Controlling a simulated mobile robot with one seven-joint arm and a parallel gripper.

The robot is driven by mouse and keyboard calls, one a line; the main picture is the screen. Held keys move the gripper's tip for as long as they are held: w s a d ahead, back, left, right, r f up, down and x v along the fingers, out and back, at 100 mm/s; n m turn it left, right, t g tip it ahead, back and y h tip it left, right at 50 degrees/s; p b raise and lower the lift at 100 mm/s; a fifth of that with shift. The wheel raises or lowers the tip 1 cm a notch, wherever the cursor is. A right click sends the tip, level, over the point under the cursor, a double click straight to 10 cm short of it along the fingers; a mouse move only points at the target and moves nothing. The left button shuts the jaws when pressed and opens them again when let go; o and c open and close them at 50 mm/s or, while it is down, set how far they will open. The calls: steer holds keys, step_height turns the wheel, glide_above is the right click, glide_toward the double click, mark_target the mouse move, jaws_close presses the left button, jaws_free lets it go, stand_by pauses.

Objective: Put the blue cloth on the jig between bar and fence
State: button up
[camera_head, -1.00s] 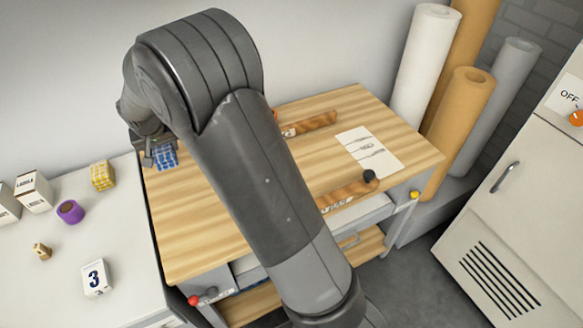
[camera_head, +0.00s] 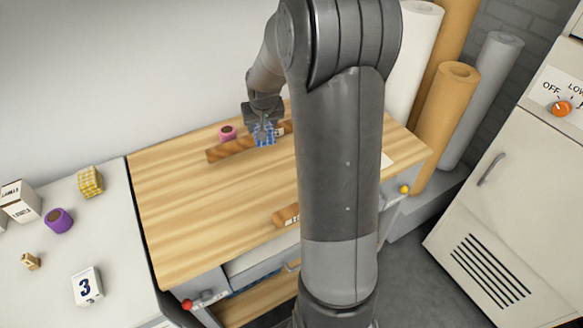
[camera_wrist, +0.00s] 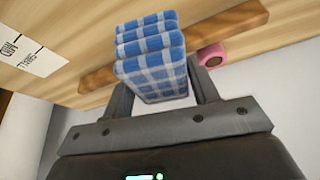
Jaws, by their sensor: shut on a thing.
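My gripper (camera_head: 264,128) is shut on the folded blue checked cloth (camera_head: 264,138), holding it at the far side of the wooden bench top (camera_head: 190,205). In the wrist view the cloth (camera_wrist: 150,65) stands as a folded stack between the two fingers. The far wooden strip (camera_head: 228,149) runs beside and partly behind the cloth; it also shows in the wrist view (camera_wrist: 232,24). Whether the cloth touches it I cannot tell. A near wooden strip (camera_head: 286,215) is mostly hidden by my arm. Which strip is bar or fence is unclear.
A pink roll (camera_head: 228,133) stands behind the far strip. A white paper (camera_head: 387,159) is mostly hidden by my arm. The bench's left part is clear.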

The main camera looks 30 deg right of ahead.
steer(key=s+d+m, duration=0.2)
steer(key=s+d, duration=1.6)
steer(key=d, duration=0.2)
steer(key=shift+h, duration=0.4)
steer(key=w+a+f, duration=0.2)
steer(key=w, duration=0.1)
steer(key=w+a+f, duration=0.2)
steer(key=w, duration=0.1)
steer(key=w+a+f, duration=0.2)
steer(key=w, duration=0.1)
steer(key=shift+w+f, duration=0.2)
steer(key=shift+f, duration=2.15)
steer(key=o, duration=1)
steer(key=shift+f, duration=0.15)
